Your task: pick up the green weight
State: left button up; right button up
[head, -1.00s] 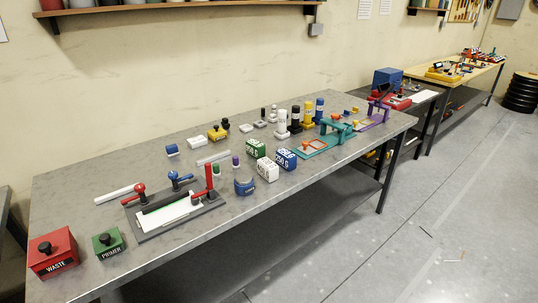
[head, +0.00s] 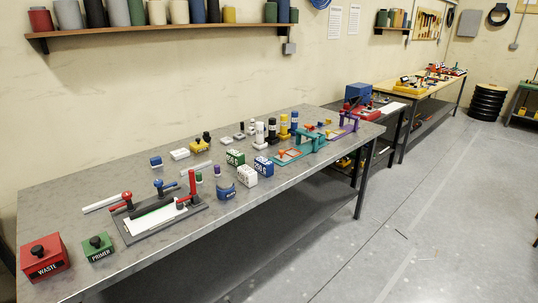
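The green weight (head: 235,157) is a small block with white lettering on its face. It stands upright on the grey workbench (head: 130,255), around the middle of its length. A white weight (head: 247,175) stands just in front of it, and a blue weight (head: 263,166) is to its right. Neither of my grippers is in view.
A blue rounded piece (head: 226,190) lies in front of the weights. A jig with red and blue handles (head: 160,216) is to the left, with red WASTE (head: 44,264) and green PRIMER (head: 98,250) boxes beyond. A teal clamp fixture (head: 308,143) is right.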

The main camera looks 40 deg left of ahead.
aim_at(236, 158)
jog(key=z, duration=0.25)
jog(key=i, duration=2.5)
jog(key=u, duration=1.5)
jog(key=i, duration=0.8)
jog(key=u, duration=0.75)
